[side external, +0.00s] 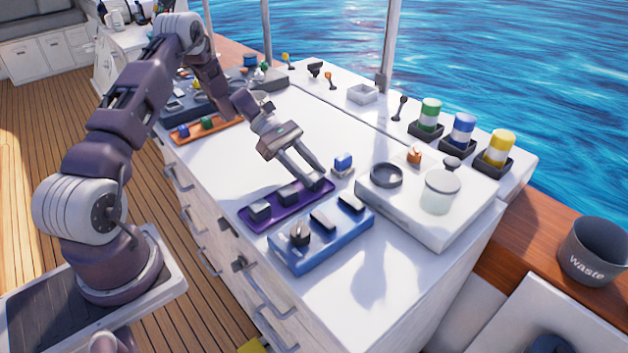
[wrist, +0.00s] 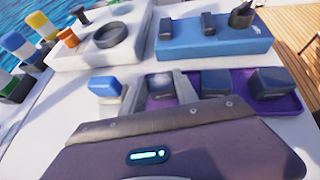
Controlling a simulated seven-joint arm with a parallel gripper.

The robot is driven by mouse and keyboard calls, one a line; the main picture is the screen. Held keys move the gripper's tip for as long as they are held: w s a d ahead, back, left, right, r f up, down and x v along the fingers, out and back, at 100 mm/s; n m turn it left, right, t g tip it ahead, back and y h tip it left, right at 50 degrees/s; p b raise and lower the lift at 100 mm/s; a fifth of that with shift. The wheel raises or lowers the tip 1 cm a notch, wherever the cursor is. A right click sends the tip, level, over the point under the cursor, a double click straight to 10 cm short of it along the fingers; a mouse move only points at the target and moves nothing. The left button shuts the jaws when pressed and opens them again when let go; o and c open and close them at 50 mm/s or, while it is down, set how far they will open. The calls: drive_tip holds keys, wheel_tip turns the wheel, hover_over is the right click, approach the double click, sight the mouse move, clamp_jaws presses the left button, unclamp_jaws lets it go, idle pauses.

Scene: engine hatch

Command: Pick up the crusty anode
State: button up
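A purple tray (side external: 274,219) holds three dark grey blocks; it also shows in the wrist view (wrist: 292,103). The far-end block (wrist: 160,84) has a paler, mottled top. The middle block (wrist: 215,82) and the near-end block (wrist: 272,83) look plainer and darker. I cannot tell for certain which is the crusty anode. My gripper (side external: 309,177) points down at the far end of the tray. In the wrist view its fingers (wrist: 161,92) stand apart on either side of the pale-topped block, with visible gaps. That block is mostly hidden by the fingers in the side view.
A blue tray (side external: 322,246) with dark parts lies beside the purple one. A small blue block (side external: 343,160) sits close to my fingers. A white raised unit (side external: 430,210) with a black ring and jar stands right. The waste bin (side external: 594,250) is far right. The counter's middle is clear.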

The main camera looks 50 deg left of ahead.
clamp_jaws()
drive_tip(key=shift+r, duration=0.1)
